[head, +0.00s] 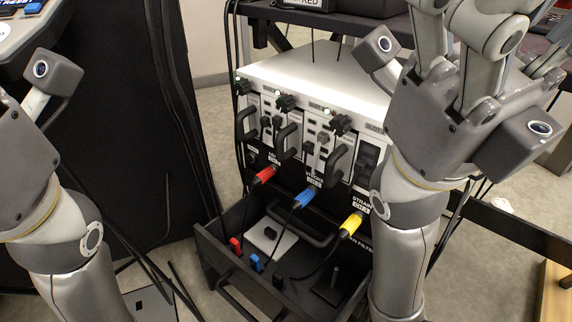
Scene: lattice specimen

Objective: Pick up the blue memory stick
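A small blue block (256,262), which may be the blue memory stick, stands in the open black drawer below the instrument rack. It is between a similar red block (235,246) and a black one (278,282). It is too small to identify for certain. My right gripper (465,50) is raised at upper right, well away from the drawer, with its finger ends cut off by the top edge. My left gripper (12,140) is only partly in view at the left edge, and its fingers are out of frame. Neither visibly touches the blue block.
The white instrument rack (320,75) has handles and red (265,174), blue (305,197) and yellow (351,224) plugs with cables hanging into the drawer (215,262). A black panel (100,120) stands at left. A dark rail (520,228) and wooden piece (553,292) are at right.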

